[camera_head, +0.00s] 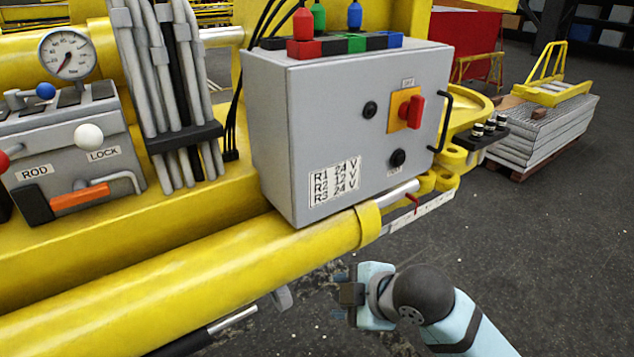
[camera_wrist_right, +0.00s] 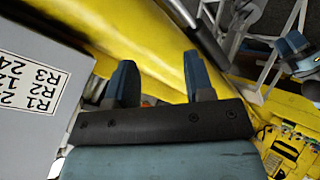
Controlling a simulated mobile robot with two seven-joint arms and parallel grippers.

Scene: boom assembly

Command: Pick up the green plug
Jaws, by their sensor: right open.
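The green plug (camera_head: 319,16) stands upright on top of the grey control box (camera_head: 270,130), between the red plug (camera_head: 302,24) and the blue plug (camera_head: 355,15), above a row of coloured sockets. My right gripper (camera_head: 345,294) is low in front of the box, below the yellow boom tube and well apart from the plugs. In the right wrist view the right gripper (camera_wrist_right: 162,80) has its two fingers spread with nothing between them. The green plug is not in the right wrist view.
The yellow boom tube (camera_head: 200,280) runs along the front below the box. A red rotary switch (camera_head: 414,112) and a black handle (camera_head: 443,122) stick out from the box. Black cables rise behind the plugs. Levers and a gauge (camera_head: 68,54) are at left. Open floor (camera_head: 560,250) lies at right.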

